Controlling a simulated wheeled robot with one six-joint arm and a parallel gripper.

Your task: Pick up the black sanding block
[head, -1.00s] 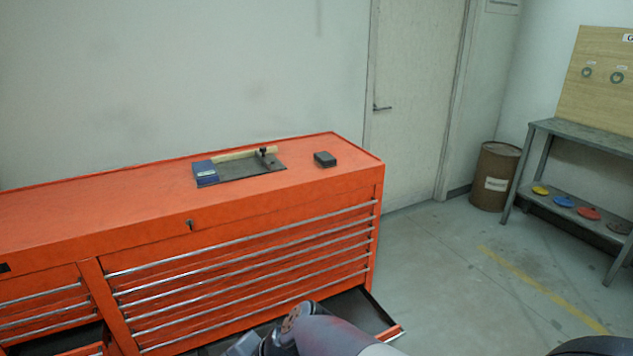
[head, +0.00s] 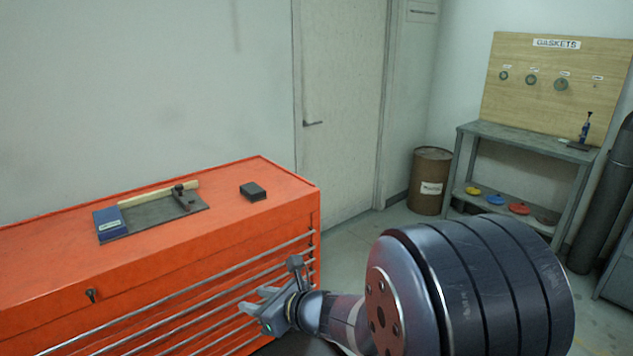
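The black sanding block (head: 253,191) lies flat on top of the orange tool chest (head: 40,262), near its right end. Nothing touches it. My gripper (head: 258,302) is in front of the chest's drawers, below the top and below the block in the picture. Its fingers point left and look spread apart, with nothing seen between them. My arm's large link covers the lower right of the view.
A dark mat (head: 150,218) with a blue packet (head: 109,222), a wooden strip and a dark tool lies left of the block. A brown drum (head: 430,182) and a grey gasket bench (head: 520,140) stand at the back right. The chest top around the block is clear.

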